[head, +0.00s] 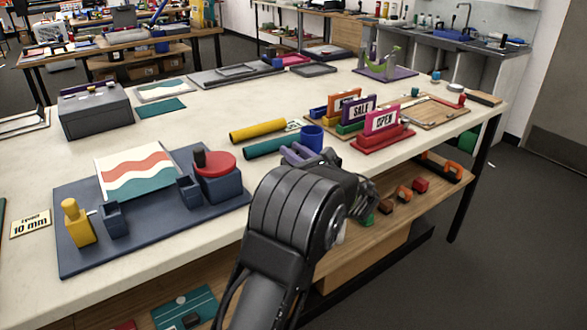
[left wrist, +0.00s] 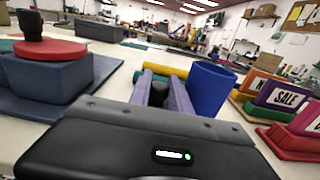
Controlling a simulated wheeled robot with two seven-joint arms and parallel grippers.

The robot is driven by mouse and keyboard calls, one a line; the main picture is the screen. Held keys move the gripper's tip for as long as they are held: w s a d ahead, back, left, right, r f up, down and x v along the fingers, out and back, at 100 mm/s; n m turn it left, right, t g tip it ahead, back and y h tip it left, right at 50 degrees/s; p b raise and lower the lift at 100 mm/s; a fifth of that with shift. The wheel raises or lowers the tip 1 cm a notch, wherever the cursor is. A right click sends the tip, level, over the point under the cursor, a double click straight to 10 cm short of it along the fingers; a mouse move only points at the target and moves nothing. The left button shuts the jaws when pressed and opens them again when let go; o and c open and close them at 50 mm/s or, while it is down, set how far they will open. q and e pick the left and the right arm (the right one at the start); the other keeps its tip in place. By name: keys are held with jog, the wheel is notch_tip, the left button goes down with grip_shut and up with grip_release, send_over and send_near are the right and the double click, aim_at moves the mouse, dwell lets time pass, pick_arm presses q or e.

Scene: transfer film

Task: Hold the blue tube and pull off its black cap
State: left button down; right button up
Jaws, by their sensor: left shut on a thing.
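An upright blue cylinder (head: 312,138) stands on the table by my left gripper. In the left wrist view the cylinder (left wrist: 210,88) is just right of the fingers and looks hollow, with no black cap on its top. A teal tube (head: 266,147) lies left of the fingers. My left gripper (head: 297,153) has purple fingers, shut on a small black piece (left wrist: 158,94) that looks like a cap. In the left wrist view it sits between the fingertips (left wrist: 162,92). Whether it is joined to a tube is hidden. My right gripper is not in view.
A yellow tube (head: 258,131) lies behind the teal one. Coloured sign blocks (head: 381,122) stand to the right. A dark blue board (head: 147,238) with blocks lies at the left front. The table's front edge runs under my arm.

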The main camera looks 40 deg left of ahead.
pick_arm(q)
jog(key=shift+f, duration=0.15)
jog(key=shift+f, duration=2.25)
jog(key=shift+f, duration=0.15)
jog(key=c, duration=1.5)
grip_release()
